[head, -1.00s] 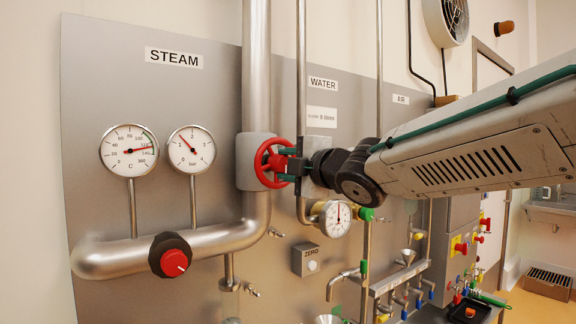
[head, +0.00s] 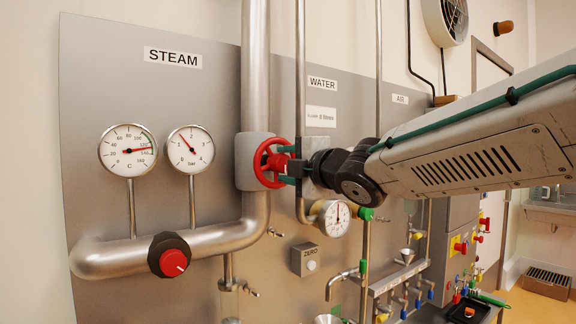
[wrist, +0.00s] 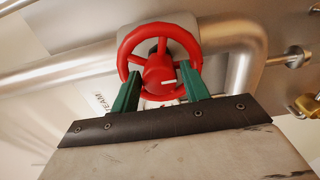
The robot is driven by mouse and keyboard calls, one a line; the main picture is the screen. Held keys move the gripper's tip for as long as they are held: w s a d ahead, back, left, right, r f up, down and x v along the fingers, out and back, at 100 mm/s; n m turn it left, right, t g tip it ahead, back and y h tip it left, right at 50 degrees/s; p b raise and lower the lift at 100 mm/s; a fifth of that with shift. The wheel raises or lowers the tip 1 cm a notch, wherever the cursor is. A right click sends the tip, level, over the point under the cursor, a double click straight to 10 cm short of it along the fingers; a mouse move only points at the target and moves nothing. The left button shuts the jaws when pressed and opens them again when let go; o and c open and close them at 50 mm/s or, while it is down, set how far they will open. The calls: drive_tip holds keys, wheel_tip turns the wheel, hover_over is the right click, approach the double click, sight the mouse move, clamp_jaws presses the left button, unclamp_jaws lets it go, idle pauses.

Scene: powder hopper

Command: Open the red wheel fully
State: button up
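The red wheel (head: 266,163) is a spoked handwheel on a grey valve body on the vertical steam pipe. In the wrist view the red wheel (wrist: 160,58) faces me, with a round red hub and a short white mark on the hub's right part. My gripper (head: 287,165) is at the wheel's front. In the wrist view the two green fingers of my gripper (wrist: 160,72) stand apart, one on each side of the hub, overlapping the lower wheel. I see narrow gaps beside the hub and no clear grip. How deep the fingertips reach is hidden.
A temperature gauge (head: 128,150) and a pressure gauge (head: 191,149) stand left of the wheel. A red-and-black knob (head: 169,255) is on the bent steam pipe (head: 110,257). The water pipe (head: 301,80) and a smaller gauge (head: 335,217) are close to my gripper's right.

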drive_tip(key=v, duration=0.7)
drive_tip(key=shift+s+d, duration=0.25)
drive_tip(key=shift+s, duration=0.1)
drive_tip(key=s+d+f+m+g+h, duration=0.35)
drive_tip(key=d+f+m+h, duration=0.65)
drive_tip(key=d+f+m, duration=0.45)
drive_tip(key=s+d+f+m+g, duration=0.3)
drive_tip(key=s+f+m+g, duration=0.2)
drive_tip(key=s, duration=0.7)
drive_tip(key=s+d+f+m+g, duration=0.3)
drive_tip(key=s+f+m+g, duration=0.2)
drive_tip(key=s, duration=0.8)
wheel_tip(320, 180, down, 3)
drive_tip(key=shift+f, duration=0.25)
